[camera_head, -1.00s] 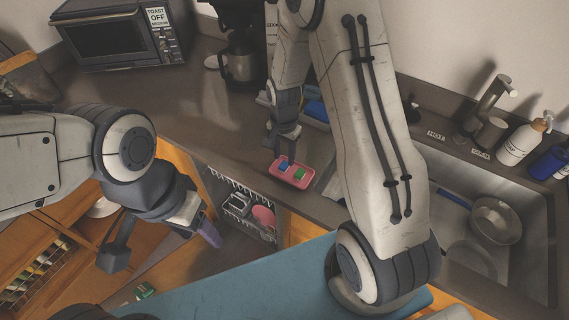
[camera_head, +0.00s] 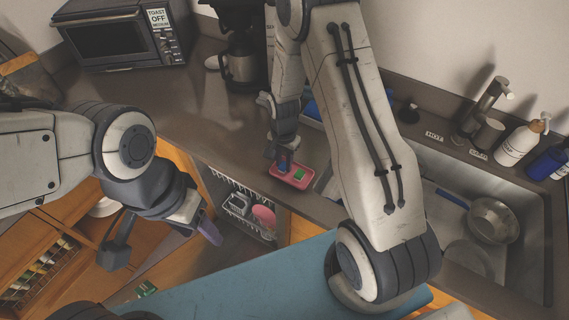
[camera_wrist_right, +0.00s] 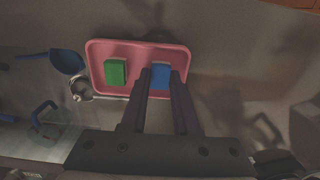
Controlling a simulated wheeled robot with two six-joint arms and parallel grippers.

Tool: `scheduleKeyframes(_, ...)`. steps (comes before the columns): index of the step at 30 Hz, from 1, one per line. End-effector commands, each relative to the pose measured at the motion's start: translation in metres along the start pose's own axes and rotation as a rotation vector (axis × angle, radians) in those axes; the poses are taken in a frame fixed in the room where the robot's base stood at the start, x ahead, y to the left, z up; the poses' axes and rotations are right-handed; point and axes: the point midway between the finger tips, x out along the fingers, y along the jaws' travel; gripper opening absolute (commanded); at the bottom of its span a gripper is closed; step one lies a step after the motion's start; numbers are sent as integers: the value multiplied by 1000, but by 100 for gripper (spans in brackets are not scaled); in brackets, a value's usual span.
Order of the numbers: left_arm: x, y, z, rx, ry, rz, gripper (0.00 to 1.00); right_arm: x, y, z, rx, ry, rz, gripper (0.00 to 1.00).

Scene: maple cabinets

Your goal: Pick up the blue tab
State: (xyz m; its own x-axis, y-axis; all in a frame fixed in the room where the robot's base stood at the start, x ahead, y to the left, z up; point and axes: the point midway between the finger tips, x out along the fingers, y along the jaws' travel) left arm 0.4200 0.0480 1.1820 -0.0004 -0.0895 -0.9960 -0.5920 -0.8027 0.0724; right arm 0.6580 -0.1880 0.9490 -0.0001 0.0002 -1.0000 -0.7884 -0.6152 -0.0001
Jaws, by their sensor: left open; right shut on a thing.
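The blue tab (camera_wrist_right: 160,74) lies in the right half of a pink tray (camera_wrist_right: 140,48) in the right wrist view, between the fingertips of my right gripper (camera_wrist_right: 160,80). My right gripper (camera_head: 284,164) is shut on the blue tab, low over the tray in the head view; the tab is mostly hidden there. A green tab (camera_wrist_right: 115,73) lies in the tray's left half, and it also shows in the head view (camera_head: 299,175). The pink tray sits on the counter in the head view (camera_head: 291,184). My left gripper (camera_head: 165,243) is open and empty, in front of the counter.
A sink (camera_head: 530,215) with a pan (camera_head: 493,220) is at the right. A toaster oven (camera_head: 112,40) and coffee maker (camera_head: 240,60) stand at the back. An open dishwasher (camera_head: 240,205) is below the counter. The counter left of the tray is clear.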

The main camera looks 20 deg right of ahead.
Motion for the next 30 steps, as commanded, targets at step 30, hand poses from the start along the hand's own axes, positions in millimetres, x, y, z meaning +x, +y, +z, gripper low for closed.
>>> scheduleKeyframes(30,41,-3,2,2,0,0,56,-106,106,32,2,2,-1,0)
